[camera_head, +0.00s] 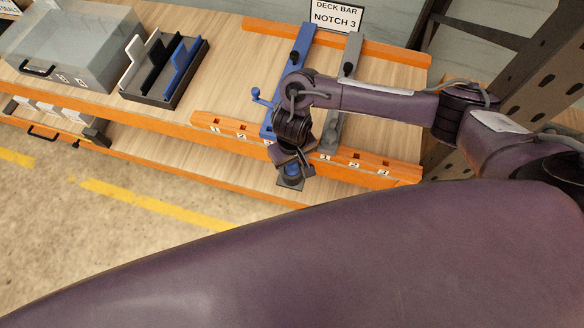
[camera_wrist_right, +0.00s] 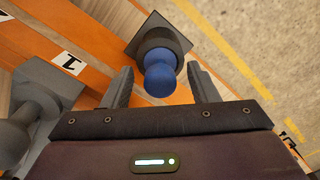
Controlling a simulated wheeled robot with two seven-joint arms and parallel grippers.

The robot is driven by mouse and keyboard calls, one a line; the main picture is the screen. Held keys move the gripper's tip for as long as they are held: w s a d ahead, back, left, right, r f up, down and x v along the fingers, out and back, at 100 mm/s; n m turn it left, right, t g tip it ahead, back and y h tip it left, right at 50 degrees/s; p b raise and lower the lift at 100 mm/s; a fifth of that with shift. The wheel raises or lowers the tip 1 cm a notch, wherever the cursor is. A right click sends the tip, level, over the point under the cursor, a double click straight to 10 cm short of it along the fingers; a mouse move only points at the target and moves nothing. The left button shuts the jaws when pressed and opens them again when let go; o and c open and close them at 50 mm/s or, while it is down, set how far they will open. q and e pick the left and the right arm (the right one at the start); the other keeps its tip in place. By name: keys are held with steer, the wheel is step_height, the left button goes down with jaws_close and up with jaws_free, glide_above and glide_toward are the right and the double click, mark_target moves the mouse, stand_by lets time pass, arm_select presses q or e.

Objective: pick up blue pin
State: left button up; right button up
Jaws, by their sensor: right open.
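The blue pin shows in the wrist view as a rounded blue knob (camera_wrist_right: 160,78) rising from a dark round collar on a square grey plate (camera_wrist_right: 135,45). In the head view its blue part (camera_head: 291,169) shows just under my right gripper (camera_head: 292,158), by the front orange rail. My right gripper (camera_wrist_right: 160,72) is open, with one finger on each side of the knob and a gap visible on both sides. Whether the fingertips are level with the knob in depth I cannot tell. My left gripper is not in view.
A blue bar (camera_head: 293,70) and a grey bar (camera_head: 348,72) cross the wooden deck to the numbered front orange rail (camera_head: 350,167). A grey knob (camera_wrist_right: 35,90) stands near the right gripper's finger. A dark tray (camera_head: 160,98) and a clear lidded bin (camera_head: 70,45) stand left.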

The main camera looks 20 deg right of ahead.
steer(key=shift+c, duration=0.6)
steer(key=c, duration=1)
steer(key=shift+r, duration=0.2)
